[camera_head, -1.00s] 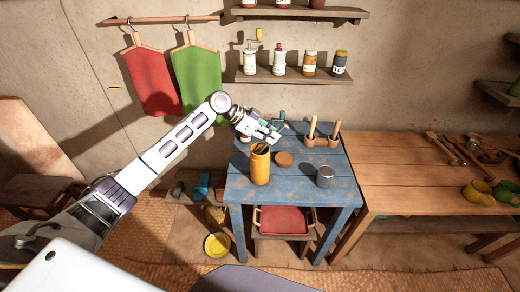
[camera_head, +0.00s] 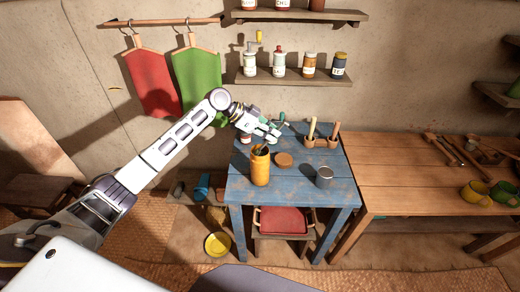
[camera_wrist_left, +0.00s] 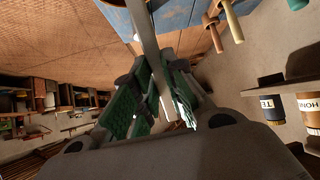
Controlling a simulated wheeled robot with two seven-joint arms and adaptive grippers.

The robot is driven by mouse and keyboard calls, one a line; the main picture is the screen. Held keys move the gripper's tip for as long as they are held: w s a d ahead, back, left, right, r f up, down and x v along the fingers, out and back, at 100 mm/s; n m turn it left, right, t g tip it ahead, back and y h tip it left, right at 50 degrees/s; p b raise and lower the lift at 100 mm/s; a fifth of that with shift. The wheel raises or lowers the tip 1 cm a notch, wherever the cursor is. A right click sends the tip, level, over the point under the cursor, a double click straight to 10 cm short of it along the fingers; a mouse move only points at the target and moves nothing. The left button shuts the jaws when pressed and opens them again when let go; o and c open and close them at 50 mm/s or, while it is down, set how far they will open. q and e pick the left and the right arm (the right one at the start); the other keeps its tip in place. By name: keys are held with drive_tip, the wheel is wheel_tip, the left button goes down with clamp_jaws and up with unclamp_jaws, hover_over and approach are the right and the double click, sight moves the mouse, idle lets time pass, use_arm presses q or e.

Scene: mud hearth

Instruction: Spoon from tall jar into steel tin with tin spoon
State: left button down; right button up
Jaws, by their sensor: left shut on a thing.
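The tall orange-yellow jar (camera_head: 260,170) stands open on the blue table, with something dark showing in its mouth. The steel tin (camera_head: 324,178) stands upright to its right, and its contents cannot be made out. My left gripper (camera_head: 274,133) is just above and behind the jar. In the left wrist view, my left gripper (camera_wrist_left: 160,100) is shut on the grey metal tin spoon (camera_wrist_left: 145,35), whose long strip runs between the green pads to the top edge. The spoon's far end is hidden or cut off there. My right gripper is not in view.
A round brown lid (camera_head: 284,159) lies between the jar and the tin. A wooden holder (camera_head: 320,141) with upright handles stands at the back of the blue table (camera_head: 290,190). A shelf of jars (camera_head: 295,78) is above. The table's front right is clear.

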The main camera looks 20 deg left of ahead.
use_arm(q)
drive_tip(key=shift+r+p, duration=0.85)
drive_tip(key=shift+r, duration=0.5)
drive_tip(key=shift+r+p, duration=0.75)
drive_tip(key=shift+r, duration=0.35)
drive_tip(key=shift+r, duration=0.1)
